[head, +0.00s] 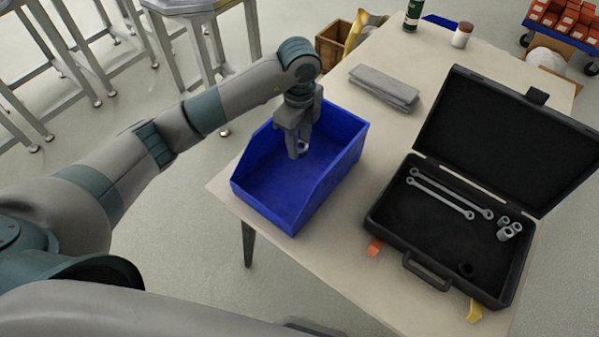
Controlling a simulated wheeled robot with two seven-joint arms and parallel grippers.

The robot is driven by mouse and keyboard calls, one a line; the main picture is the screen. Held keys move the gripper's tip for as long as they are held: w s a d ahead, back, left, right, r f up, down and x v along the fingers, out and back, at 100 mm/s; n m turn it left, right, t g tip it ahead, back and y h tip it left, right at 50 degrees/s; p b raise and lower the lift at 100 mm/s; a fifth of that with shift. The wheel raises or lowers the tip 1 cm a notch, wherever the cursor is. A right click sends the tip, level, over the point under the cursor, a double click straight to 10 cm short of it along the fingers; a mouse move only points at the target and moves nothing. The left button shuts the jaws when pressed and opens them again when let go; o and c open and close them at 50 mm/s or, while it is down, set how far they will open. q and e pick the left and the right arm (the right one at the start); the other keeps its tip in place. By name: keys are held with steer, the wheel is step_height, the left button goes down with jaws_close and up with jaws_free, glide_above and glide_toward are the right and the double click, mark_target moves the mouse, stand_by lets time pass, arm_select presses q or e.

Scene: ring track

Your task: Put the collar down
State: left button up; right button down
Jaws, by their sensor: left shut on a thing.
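My left gripper (298,148) hangs over the open blue bin (262,212), pointing down within its walls. It is shut on a small metallic collar (303,146), which shows only in part between the fingers. I cannot tell whether the collar touches the bin's floor. The bin stands on the left part of the table, and the part of its floor that I see looks empty. My right gripper is not in view.
An open black toolbox (443,277) with two wrenches (440,192) and several sockets (510,228) lies right of the bin. Grey folded cloth (384,88), a green bottle (412,15) and a white jar (462,35) are farther back. Bare table (322,250) lies between bin and toolbox.

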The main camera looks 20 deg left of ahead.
arm_select(q)
steer(key=p, duration=0.2)
glide_above(299, 173)
step_height(299, 173, down, 6)
steer(key=shift+r, duration=0.25)
steer(key=shift+d+f, duration=0.1)
steer(key=shift+f, duration=0.25)
step_height(299, 173, down, 2)
steer(key=shift+f+p, duration=0.25)
steer(key=shift+p, duration=0.2)
steer(key=shift+f, duration=0.6)
steer(key=shift+f, duration=0.15)
